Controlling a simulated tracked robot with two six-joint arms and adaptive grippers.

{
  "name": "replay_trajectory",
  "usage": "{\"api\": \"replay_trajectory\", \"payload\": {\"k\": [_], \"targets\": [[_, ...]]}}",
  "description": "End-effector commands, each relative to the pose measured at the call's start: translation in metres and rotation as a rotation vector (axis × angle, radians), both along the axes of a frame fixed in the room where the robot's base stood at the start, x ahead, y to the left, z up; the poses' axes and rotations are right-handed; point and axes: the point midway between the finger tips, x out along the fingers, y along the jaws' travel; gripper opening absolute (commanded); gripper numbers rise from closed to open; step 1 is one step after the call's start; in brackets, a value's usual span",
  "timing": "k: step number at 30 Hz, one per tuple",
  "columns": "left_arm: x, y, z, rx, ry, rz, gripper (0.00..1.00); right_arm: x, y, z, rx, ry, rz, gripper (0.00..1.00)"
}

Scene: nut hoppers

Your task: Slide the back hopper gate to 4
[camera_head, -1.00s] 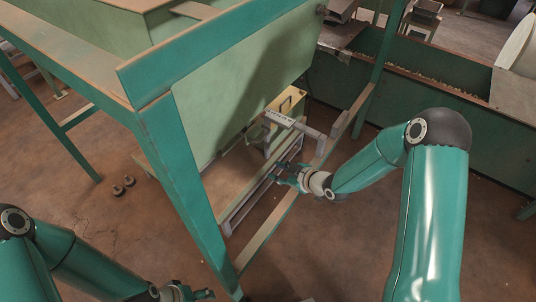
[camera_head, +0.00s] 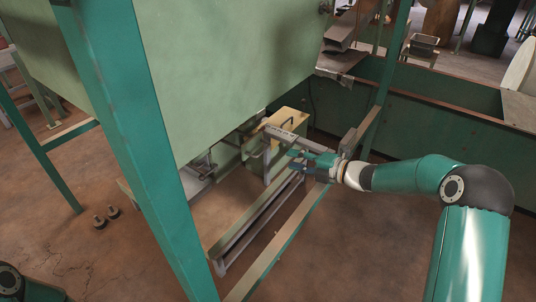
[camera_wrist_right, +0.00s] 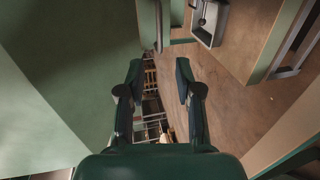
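The green hopper (camera_head: 215,75) fills the upper left of the head view. Under its far end is a grey metal bar with small dark marks (camera_head: 284,134), which looks like the gate's scale; its numbers are too small to read. A dark looped handle (camera_head: 258,150) is just left of it. I cannot tell the gate's setting. My right gripper (camera_head: 293,160) is just below and in front of the marked bar, fingers pointing left, apart from each other. In the right wrist view the fingers (camera_wrist_right: 157,72) are spread with nothing held between them. My left gripper is out of view.
A green frame leg (camera_head: 140,140) stands in front of the hopper. Long rails (camera_head: 262,218) run low below my right gripper. A yellowish box (camera_head: 290,119) is behind the marked bar. A green trough wall (camera_head: 440,135) closes off the back right. The brown floor (camera_head: 350,250) is clear in front.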

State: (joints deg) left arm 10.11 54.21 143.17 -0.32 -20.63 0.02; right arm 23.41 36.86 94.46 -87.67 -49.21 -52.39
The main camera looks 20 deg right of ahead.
Motion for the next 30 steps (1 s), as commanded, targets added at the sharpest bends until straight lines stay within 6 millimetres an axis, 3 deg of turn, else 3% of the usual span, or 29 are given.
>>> {"api": "replay_trajectory", "payload": {"k": [15,21,30], "targets": [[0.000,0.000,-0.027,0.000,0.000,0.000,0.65,0.081,0.064,-0.025,0.004,0.000,0.000,0.34],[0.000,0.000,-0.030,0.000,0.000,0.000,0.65,0.094,0.074,-0.027,0.002,0.000,-0.001,0.34],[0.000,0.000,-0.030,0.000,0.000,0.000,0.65,0.096,0.075,-0.027,0.003,0.001,-0.003,0.34]]}}
